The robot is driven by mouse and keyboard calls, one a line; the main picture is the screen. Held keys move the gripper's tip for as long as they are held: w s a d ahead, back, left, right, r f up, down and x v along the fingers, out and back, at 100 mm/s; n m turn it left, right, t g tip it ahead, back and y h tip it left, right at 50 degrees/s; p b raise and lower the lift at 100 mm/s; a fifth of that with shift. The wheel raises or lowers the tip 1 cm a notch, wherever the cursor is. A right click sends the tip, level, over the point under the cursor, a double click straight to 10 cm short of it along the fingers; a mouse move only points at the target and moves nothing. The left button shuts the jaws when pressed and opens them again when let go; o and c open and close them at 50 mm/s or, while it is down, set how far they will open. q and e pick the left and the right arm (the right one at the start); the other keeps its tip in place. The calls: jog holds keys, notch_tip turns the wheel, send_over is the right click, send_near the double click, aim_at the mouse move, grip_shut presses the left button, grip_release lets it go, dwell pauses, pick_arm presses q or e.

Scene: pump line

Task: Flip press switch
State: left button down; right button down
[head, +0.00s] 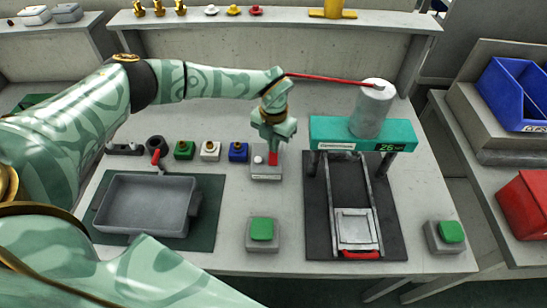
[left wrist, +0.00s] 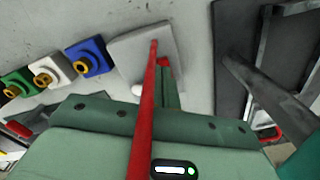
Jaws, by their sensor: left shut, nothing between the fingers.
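The likely press switch is a small grey labelled box (head: 266,170) with a red part (head: 272,158) and a white round knob (head: 258,160). In the left wrist view the box (left wrist: 133,42) lies just beyond my fingers. My left gripper (head: 273,146) points down, shut and empty, right above the red part; I cannot tell if they touch. The press (head: 330,132) is a teal bridge with a grey cylinder and a long red rod (head: 335,80) reaching left to my wrist. A red bar (left wrist: 143,120) crosses the wrist view. My right gripper is not in view.
Blue (head: 238,151), white (head: 210,150) and green (head: 185,150) switch boxes stand left of the grey box. A grey tray (head: 147,222) sits on a dark green mat. Green-button boxes stand at front centre (head: 262,234) and right (head: 446,236). A shelf (head: 290,20) runs behind.

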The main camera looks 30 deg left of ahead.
pick_arm(q)
jog(key=shift+f, duration=0.6)
jog(key=shift+r, duration=0.15)
notch_tip(320, 180, up, 7)
jog(key=p, duration=0.5)
jog(key=shift+p, duration=0.3)
dwell(0.4)
